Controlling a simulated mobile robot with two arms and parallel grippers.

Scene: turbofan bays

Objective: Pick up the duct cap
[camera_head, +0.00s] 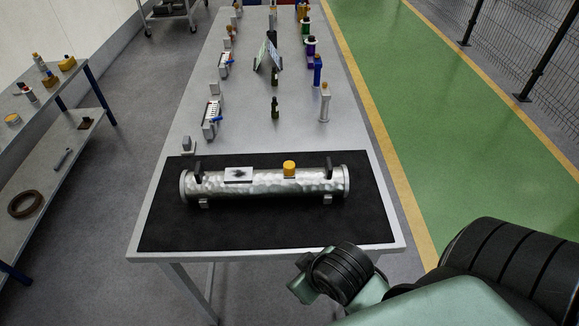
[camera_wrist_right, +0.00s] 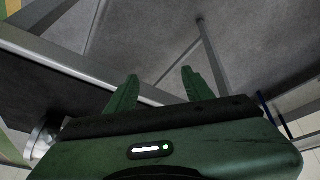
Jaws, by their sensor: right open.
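The duct cap (camera_head: 289,168) is a small yellow round cap. It sits upright on top of a silver metal duct (camera_head: 265,186), right of its middle. The duct lies crosswise on a black mat (camera_head: 285,233) at the near end of the table. My right gripper (camera_head: 299,276) is at the table's near edge, in front of the duct and apart from the cap. In the right wrist view its two green fingers (camera_wrist_right: 160,73) are spread with nothing between them. The cap does not show there; a silver end of the duct (camera_wrist_right: 42,141) shows at the left edge. My left gripper is not in view.
Two black handles and a pale plate (camera_head: 239,174) stand on the duct beside the cap. A shelf (camera_head: 60,120) with parts is at the left. A green walkway (camera_head: 465,120) lies right.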

